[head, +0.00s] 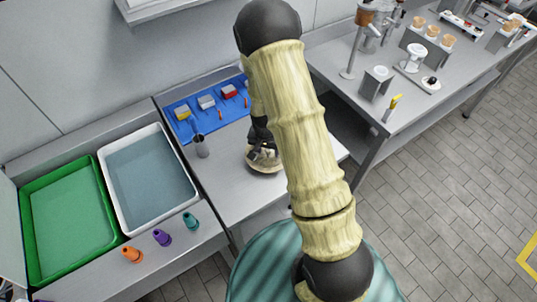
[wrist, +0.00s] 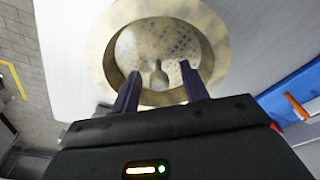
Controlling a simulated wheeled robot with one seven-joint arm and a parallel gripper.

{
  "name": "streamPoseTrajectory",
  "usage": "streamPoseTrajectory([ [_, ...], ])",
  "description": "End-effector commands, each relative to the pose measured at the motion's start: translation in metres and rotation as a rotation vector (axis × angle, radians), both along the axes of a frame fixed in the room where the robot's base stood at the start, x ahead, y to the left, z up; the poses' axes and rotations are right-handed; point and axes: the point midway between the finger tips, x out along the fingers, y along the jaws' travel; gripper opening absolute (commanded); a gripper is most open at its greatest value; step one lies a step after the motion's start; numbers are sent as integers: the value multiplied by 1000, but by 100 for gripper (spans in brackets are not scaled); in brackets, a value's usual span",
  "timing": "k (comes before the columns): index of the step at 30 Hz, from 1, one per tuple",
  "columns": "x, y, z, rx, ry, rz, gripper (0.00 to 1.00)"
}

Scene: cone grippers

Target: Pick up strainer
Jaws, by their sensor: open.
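The strainer (wrist: 218,45) shows in the wrist view as a round, cream-coloured dish with a wide rim, a perforated inside and a darker knob-like shape in its middle. In the head view the strainer (head: 264,166) sits on the grey metal counter, partly hidden by my gripper and arm. My gripper (head: 262,150) is right above it. In the wrist view my gripper (wrist: 160,82) is open, with its two dark fingers apart over the near part of the strainer. Nothing is between the fingers that I can see as held, and contact cannot be told.
A white tub (head: 194,202) and a green tray (head: 28,235) stand further left. Orange, purple and teal cones (head: 190,220) line the front. Another counter (head: 330,62) is at right.

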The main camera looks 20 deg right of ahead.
Motion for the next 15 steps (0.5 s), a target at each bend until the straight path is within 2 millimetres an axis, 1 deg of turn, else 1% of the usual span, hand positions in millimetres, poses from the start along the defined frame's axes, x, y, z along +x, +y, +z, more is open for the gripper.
streamPoseTrajectory([
  [1,0,0,0,0,0,0,45],
  [2,0,0,0,0,0,0,41],
  [6,0,0,0,0,0,0,13],
  [8,0,0,0,0,0,0,2],
  [9,0,0,0,0,0,0,0],
  [15,0,0,0,0,0,0,0],
])
